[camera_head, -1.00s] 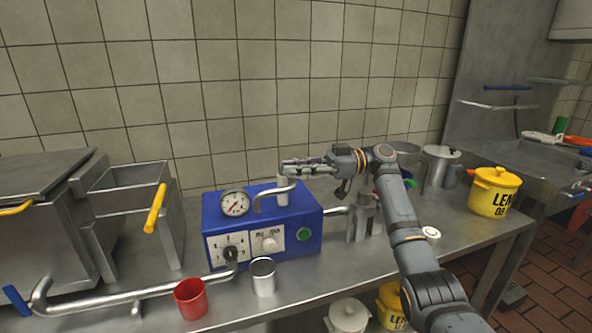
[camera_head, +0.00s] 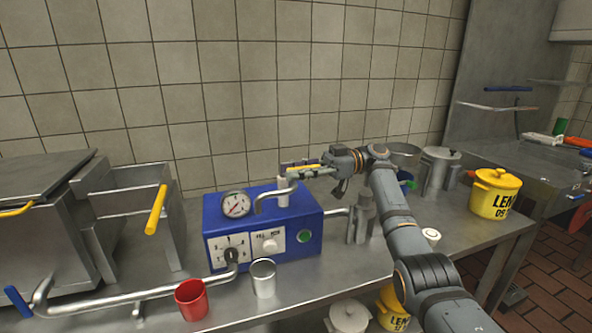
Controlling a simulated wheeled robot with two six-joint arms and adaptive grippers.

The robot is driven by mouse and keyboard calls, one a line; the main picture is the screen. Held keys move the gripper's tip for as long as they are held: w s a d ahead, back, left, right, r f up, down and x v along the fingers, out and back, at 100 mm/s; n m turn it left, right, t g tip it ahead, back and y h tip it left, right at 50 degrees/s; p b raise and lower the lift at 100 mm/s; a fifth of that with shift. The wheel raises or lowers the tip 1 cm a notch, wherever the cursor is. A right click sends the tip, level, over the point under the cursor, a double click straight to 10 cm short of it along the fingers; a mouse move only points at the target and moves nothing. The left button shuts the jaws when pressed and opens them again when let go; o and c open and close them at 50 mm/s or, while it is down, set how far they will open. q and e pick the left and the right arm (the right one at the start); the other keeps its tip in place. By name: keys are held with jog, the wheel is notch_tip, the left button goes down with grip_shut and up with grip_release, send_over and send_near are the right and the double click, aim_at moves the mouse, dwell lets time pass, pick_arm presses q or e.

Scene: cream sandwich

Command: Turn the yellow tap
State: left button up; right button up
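The yellow tap (camera_head: 308,167) shows as a short yellow bar above the blue machine (camera_head: 225,222), close to the top of an upright pale metal pipe (camera_head: 283,190). My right gripper (camera_head: 298,169) reaches in from the right, level with the tap, and its fingers overlap the yellow bar in the picture. The fingers partly hide the bar, and I cannot tell whether they grip it or only sit around it. My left gripper is not in view.
A red cup (camera_head: 191,299) and a metal cup (camera_head: 264,279) stand in front of the machine. Steel fryers (camera_head: 60,220) are at left. A yellow pot (camera_head: 494,194) stands at right. The tiled wall (camera_head: 230,90) is close behind.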

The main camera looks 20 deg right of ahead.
jog(key=shift+r, duration=0.1)
jog(key=shift+d, duration=0.15)
jog(key=shift+w+d, duration=0.1)
jog(key=shift+d, duration=3.5)
